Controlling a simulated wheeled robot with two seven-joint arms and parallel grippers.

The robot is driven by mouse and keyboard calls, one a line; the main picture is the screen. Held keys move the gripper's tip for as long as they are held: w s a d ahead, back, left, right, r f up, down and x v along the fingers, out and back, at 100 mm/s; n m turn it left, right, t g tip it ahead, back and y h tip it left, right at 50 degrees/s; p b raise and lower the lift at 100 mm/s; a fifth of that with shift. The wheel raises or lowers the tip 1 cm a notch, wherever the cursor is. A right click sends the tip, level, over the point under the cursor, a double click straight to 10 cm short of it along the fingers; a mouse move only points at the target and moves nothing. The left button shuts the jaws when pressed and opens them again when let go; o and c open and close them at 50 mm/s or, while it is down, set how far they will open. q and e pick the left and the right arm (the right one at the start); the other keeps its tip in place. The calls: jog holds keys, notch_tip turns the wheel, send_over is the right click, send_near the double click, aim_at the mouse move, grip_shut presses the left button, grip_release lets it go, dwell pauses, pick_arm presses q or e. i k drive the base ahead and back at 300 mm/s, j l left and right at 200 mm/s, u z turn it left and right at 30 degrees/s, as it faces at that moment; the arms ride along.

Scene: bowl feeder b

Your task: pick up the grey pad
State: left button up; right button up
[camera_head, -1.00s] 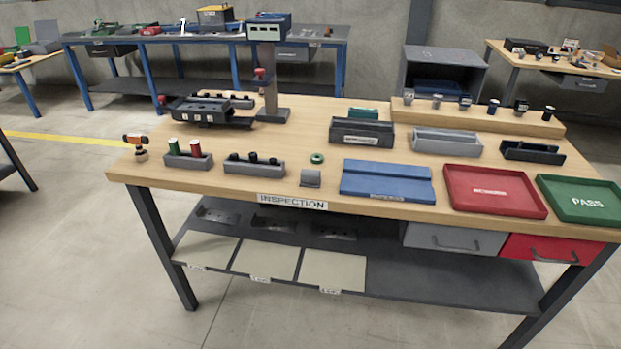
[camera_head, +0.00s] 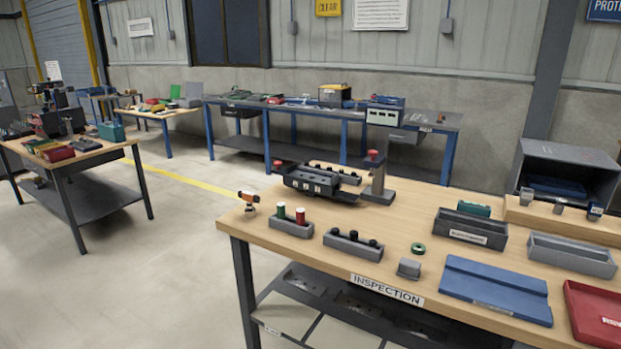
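I cannot tell for sure which thing is the grey pad. A small grey block (camera_head: 409,268) sits near the front edge of the inspection table (camera_head: 330,266), between a grey holder with black knobs (camera_head: 353,244) and a blue flat mat (camera_head: 495,289). Pale flat panels (camera_head: 288,317) lie on the shelf under this table, partly cut off by the bottom of the view. Neither of my grippers is in view.
A grey block with a green and a red cylinder (camera_head: 291,225), an orange tool (camera_head: 248,199) and a red tray (camera_head: 598,312) are on the inspection table. Another loaded table (camera_head: 65,160) stands at left. The floor (camera_head: 170,250) between is clear.

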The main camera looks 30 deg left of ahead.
aim_at(409, 269)
jog(key=i+j, duration=0.15)
jog(key=j, duration=0.15)
jog(key=i+j, duration=0.1)
jog(key=j, duration=0.15)
jog(key=i+j, duration=0.15)
jog(key=j, duration=0.15)
jog(key=i+j+z, duration=0.1)
jog(key=j+z, duration=0.2)
jog(key=z, duration=0.15)
jog(key=j+z, duration=0.4)
jog(key=i+j+z, duration=0.1)
jog(key=j+z, duration=0.15)
jog(key=z, duration=0.55)
